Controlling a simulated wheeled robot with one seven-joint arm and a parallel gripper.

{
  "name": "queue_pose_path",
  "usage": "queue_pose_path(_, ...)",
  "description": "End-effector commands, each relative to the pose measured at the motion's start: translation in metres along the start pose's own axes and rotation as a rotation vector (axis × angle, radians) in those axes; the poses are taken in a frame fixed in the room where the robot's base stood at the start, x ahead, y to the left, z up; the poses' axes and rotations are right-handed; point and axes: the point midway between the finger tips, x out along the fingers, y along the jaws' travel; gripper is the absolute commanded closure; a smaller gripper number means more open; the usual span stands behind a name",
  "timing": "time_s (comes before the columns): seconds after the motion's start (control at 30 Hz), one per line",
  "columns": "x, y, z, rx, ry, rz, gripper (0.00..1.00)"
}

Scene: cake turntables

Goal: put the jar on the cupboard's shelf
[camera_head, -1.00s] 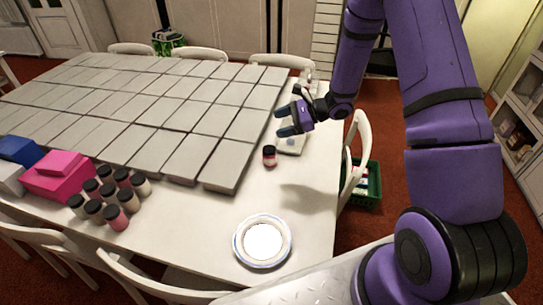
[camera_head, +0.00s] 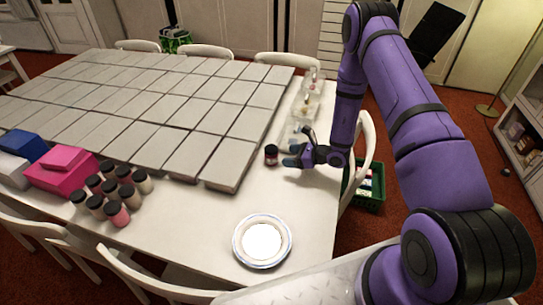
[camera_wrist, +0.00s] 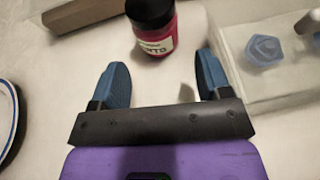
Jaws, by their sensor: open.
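A small red jar with a black lid (camera_head: 271,155) stands upright on the white table, just right of the grey tiles. My gripper (camera_head: 298,150) is open, low over the table, just right of the jar. In the wrist view the jar (camera_wrist: 153,37) is ahead of my open gripper (camera_wrist: 161,67), roughly between the two blue fingers but beyond their tips. The fingers do not appear to touch it. A white cabinet with open shelves (camera_head: 523,122), perhaps the cupboard, stands at the right edge of the head view.
Clear containers (camera_head: 306,104) stand along the table's right edge, one close beside my right finger in the wrist view. Several more jars (camera_head: 108,190) stand left, by a pink box (camera_head: 62,172). A round plate (camera_head: 262,241) lies in front. A chair and green crate (camera_head: 371,190) are right.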

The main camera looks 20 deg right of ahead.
Motion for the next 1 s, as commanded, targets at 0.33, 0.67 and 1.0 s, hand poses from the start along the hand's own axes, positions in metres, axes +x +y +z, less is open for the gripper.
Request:
queue_pose_path(0.33, 0.034, 0.001, 0.001, -0.001, 0.000, 0.001, 0.29)
queue_pose_path(0.67, 0.075, 0.004, 0.001, -0.002, 0.000, 0.002, 0.29)
queue_pose_path(1.0, 0.080, 0.004, 0.002, -0.001, 0.000, 0.001, 0.43)
